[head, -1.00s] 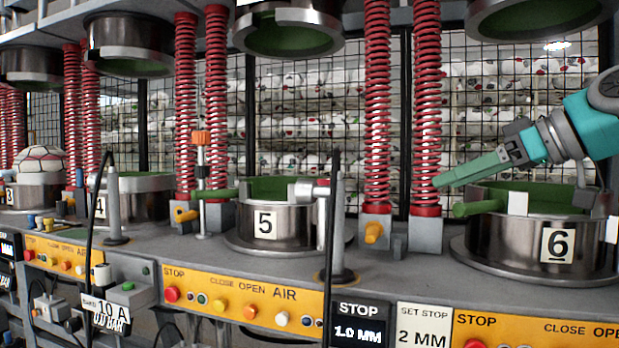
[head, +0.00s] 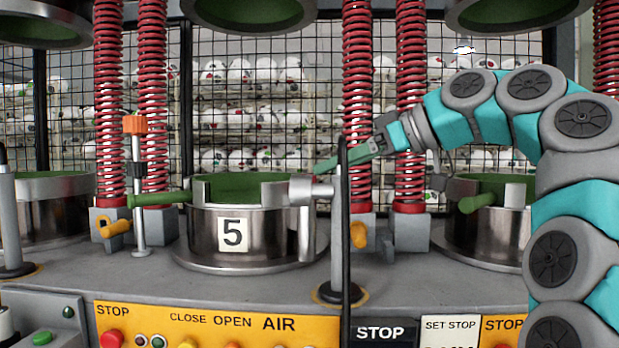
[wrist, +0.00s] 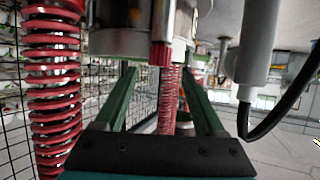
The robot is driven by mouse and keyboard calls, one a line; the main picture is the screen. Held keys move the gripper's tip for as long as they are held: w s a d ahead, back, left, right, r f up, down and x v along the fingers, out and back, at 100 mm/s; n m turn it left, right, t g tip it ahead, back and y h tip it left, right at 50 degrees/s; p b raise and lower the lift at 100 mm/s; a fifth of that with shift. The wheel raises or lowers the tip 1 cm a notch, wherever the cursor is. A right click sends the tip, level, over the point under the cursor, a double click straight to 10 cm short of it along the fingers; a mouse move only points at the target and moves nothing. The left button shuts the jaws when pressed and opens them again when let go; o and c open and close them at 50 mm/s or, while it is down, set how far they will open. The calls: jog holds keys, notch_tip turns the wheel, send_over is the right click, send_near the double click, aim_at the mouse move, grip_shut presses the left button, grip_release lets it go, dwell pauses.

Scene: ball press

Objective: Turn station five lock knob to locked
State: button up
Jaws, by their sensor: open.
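Station five's mould (head: 233,234) is a round steel pot with a green inside and a "5" label. A grey latch block (head: 302,190) sits on its right side. A small red ribbed knob (wrist: 160,54), which appears to be the lock knob, shows in the wrist view under the metal body. My gripper (head: 318,166) reaches in from the right, its green fingers just above and right of the latch block. In the wrist view my gripper (wrist: 157,76) is open, with the red knob between its fingertips and apart from both. The knob's lock setting cannot be read.
A grey post (head: 342,235) with a black cable stands close in front of the latch, and also shows in the wrist view (wrist: 258,55). Red springs (head: 410,110) rise behind. A yellow button panel (head: 215,325) runs along the front. Station six's mould (head: 485,225) is partly behind my arm.

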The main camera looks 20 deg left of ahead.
jog(key=x, duration=0.5)
jog(key=shift+a, duration=0.1)
grip_shut()
dwell(0.4)
